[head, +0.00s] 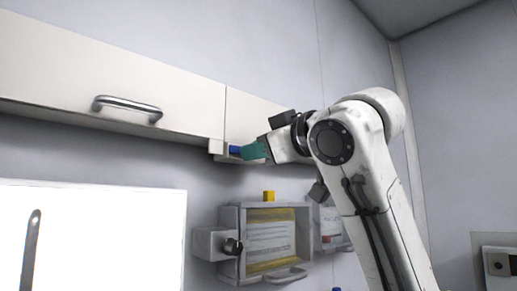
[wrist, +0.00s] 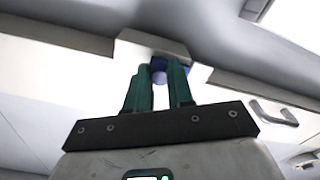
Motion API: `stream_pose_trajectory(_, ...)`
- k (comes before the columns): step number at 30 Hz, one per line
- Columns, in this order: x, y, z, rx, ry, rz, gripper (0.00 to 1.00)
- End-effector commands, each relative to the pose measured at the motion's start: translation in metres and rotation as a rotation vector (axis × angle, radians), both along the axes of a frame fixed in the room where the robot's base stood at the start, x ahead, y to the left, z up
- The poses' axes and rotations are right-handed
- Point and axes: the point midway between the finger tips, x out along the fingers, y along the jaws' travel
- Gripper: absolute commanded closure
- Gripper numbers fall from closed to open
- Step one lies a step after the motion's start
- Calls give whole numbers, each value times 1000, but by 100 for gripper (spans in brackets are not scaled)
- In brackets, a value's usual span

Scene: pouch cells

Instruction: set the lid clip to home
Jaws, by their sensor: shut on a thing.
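A small blue piece (head: 235,149), which looks like the lid clip, sits at a pale bracket (head: 215,150) under the wall cabinet. In the wrist view the blue piece (wrist: 158,62) lies between my fingertips, with a pale round part below it. My gripper (head: 247,151) has green fingers and reaches up to it from the right. In the wrist view my gripper (wrist: 161,74) is shut on the blue piece. The fingers hide part of the clip, and its exact setting cannot be read.
The cabinet (head: 170,85) with a bar handle (head: 127,106) runs just above. Below hangs a grey-framed box (head: 233,218) with a yellow block (head: 268,196) on top and a dark knob (head: 233,246) at its left. A white panel (head: 120,235) is at lower left. Open air lies below my gripper.

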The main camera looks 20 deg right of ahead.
Motion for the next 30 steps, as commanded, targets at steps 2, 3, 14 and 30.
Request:
stream_pose_trajectory(2, 0, 1, 0, 0, 0, 0, 100)
stream_pose_trajectory(3, -1, 3, 0, -1, -1, 1, 100)
stream_pose_trajectory(14, -14, 44, 0, -1, 0, 2, 100)
stream_pose_trajectory(30, -14, 43, 0, -1, 0, 2, 51)
